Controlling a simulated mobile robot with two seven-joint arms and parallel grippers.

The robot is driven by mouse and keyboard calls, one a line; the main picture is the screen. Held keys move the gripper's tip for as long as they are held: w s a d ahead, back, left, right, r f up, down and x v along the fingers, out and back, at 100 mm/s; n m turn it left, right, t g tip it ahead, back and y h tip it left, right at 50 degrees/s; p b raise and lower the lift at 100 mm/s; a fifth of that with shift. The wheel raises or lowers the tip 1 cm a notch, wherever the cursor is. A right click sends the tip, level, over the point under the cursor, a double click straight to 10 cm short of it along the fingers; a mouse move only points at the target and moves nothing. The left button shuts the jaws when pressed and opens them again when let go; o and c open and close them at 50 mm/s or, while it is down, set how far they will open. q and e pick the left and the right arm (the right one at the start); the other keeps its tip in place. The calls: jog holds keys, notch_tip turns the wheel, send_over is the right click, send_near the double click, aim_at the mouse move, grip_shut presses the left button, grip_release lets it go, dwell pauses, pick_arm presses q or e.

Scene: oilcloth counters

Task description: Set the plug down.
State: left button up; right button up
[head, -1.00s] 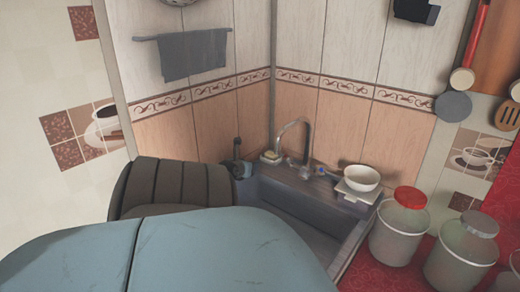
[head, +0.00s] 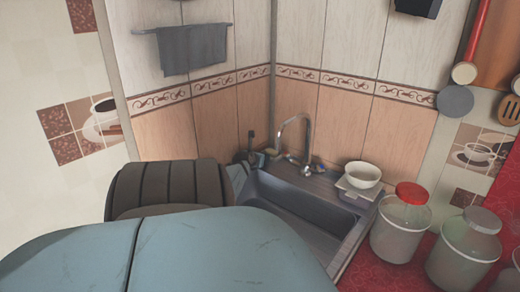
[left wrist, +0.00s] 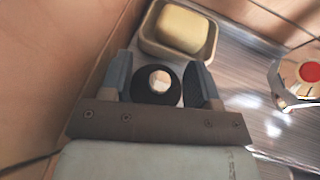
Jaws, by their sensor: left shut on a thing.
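The plug (left wrist: 158,84) is round and black with a pale centre in the left wrist view. It sits between the two blue-grey fingers of my left gripper (left wrist: 160,80), which is shut on it. In the head view my left arm covers much of the lower left, and a small dark shape at its far end, by the sink's back left corner, is too small to tell apart. Whether the plug touches the surface below cannot be told. My right gripper is in neither view.
A dish (left wrist: 150,42) with yellow soap (left wrist: 181,28) lies just beyond the fingers. The tap (head: 308,150) stands right of it behind the sink (head: 330,222). A white bowl (head: 362,174) is farther right, and jars (head: 401,224) stand on the red oilcloth. Tiled walls close the corner.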

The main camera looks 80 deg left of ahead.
pick_arm(q)
jog(key=o, duration=0.7)
jog(key=shift+r, duration=0.1)
jog(key=shift+s+d+r, duration=0.1)
jog(key=shift+s+d, duration=0.1)
jog(key=shift+d, duration=0.1)
jog(key=p+v, duration=0.2)
jog(key=v, duration=0.9)
jog(key=shift+s, duration=0.15)
